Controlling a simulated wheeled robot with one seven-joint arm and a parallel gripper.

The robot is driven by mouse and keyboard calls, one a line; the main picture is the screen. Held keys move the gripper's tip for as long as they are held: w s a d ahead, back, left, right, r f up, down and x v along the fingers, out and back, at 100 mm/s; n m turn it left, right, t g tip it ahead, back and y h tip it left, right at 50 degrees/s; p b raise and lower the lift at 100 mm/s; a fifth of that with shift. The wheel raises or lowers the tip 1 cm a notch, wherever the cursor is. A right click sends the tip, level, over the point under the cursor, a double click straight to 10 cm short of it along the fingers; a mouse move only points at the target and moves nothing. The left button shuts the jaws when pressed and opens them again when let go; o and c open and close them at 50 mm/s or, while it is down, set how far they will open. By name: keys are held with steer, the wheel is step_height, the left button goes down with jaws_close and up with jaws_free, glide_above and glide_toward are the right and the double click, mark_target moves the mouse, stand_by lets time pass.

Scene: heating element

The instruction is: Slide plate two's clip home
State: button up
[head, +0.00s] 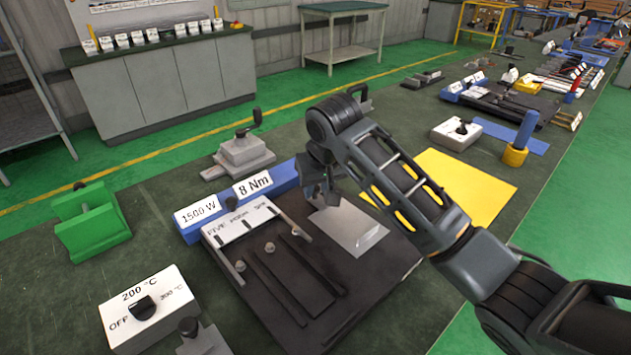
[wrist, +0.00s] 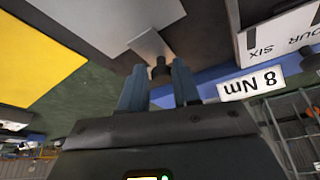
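A light grey metal plate (head: 352,230) lies on the dark board (head: 385,265); it also shows in the wrist view (wrist: 145,14). I cannot read a number on it, so I cannot tell if it is plate two. A smaller grey strip with a dark knob (wrist: 160,68), perhaps the clip, meets the plate's edge by the blue rail. My gripper (head: 322,190) points down over that edge. In the wrist view my two fingers (wrist: 160,80) are apart, with the knob between or just beyond their tips. Contact with the knob is unclear. The head view hides it behind my gripper.
A white labelled strip (head: 240,222), two dark bars (head: 290,275) and small posts lie left of the plate. The blue rail (head: 285,178) carries "1500 W" and "8 Nm" signs. A white dial box (head: 150,310) stands front left, a yellow mat (head: 465,185) right.

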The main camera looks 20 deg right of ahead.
mark_target(321, 209)
steer(key=o, duration=0.3)
steer(key=shift+o, duration=0.2)
steer(key=shift+r, duration=0.1)
steer(key=v, duration=0.7)
steer(key=shift+r, duration=0.3)
steer(key=shift+s, duration=0.15)
